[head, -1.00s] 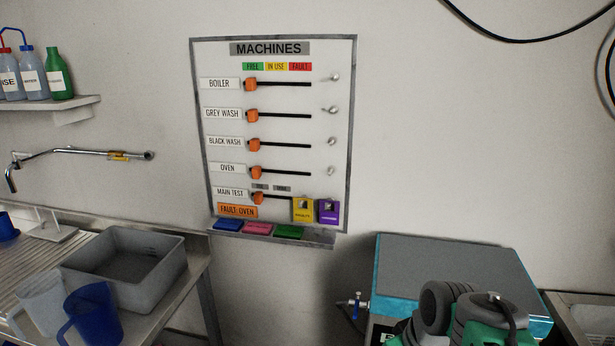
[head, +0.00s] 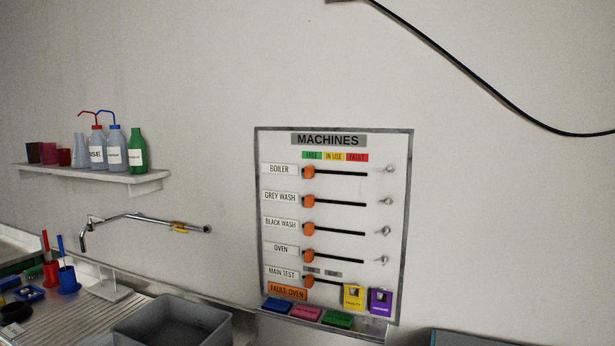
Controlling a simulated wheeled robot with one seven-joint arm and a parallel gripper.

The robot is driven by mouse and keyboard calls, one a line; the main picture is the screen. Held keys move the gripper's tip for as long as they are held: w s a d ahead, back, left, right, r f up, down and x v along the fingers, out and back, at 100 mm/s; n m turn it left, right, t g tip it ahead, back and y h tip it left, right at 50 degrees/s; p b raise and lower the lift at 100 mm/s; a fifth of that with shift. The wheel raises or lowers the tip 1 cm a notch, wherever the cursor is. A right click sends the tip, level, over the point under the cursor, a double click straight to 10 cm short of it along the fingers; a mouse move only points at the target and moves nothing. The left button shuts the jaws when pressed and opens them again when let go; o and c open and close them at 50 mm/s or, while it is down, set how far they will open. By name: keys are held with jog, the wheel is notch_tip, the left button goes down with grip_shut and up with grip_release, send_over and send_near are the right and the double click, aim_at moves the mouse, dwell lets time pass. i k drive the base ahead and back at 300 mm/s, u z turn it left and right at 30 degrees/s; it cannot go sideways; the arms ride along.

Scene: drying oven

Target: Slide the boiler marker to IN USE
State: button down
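The MACHINES board (head: 409,200) hangs on the wall right of centre in the head view. Its header strip reads green FREE, yellow IN USE (head: 333,156) and red FAULT, from left to right. The orange boiler marker (head: 309,172) is on the top row, at the left end of its black slot (head: 342,174), under the FREE column. The BOILER label (head: 279,169) is just left of it. The orange markers of the rows below are also near the left ends of their slots. My gripper is not in view.
A shelf with bottles (head: 110,173) and a tap (head: 150,219) are on the wall to the left. A grey basin (head: 173,325) is below. A ledge with coloured blocks runs along the board's foot. The wall around the board is mostly clear.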

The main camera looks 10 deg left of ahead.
aim_at(309, 170)
jog(key=z, duration=0.05)
jog(key=k, duration=0.4)
jog(key=u, duration=1)
jog(key=i, duration=1.15)
jog(key=u, duration=0.95)
jog(key=i, duration=0.2)
jog(key=u, duration=0.3)
